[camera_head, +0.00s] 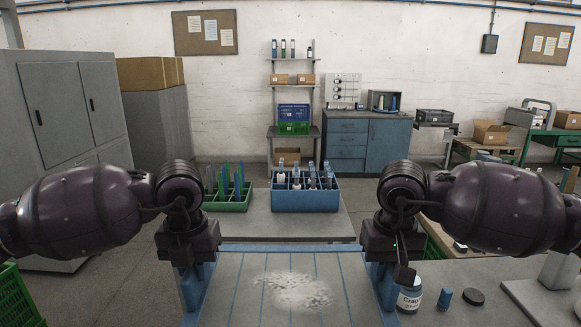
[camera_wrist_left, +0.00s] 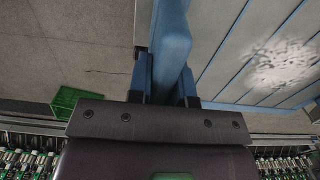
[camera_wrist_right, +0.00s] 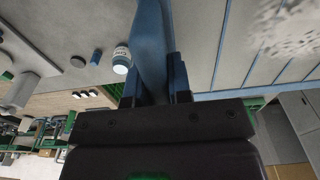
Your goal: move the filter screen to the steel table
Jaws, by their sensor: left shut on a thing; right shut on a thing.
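The filter screen (camera_head: 252,285) is a grey panel with a blue frame, thin blue ribs and a whitish patch of lint near its middle. It lies low in front of me in the head view; its near edge is out of frame. My left gripper (camera_head: 197,272) is shut on its left frame bar, which also shows in the left wrist view (camera_wrist_left: 171,40). My right gripper (camera_head: 382,275) is shut on its right frame bar, also seen in the right wrist view (camera_wrist_right: 152,40). A grey table top (camera_head: 290,226), perhaps the steel table, lies just beyond the screen.
A green crate (camera_head: 228,206) and a blue crate (camera_head: 306,199) with tubes and bottles stand at the table's back. A labelled jar (camera_head: 409,298), a small blue piece (camera_head: 445,298) and a black disc (camera_head: 474,297) sit right of the screen. Grey cabinets (camera_head: 70,110) stand left.

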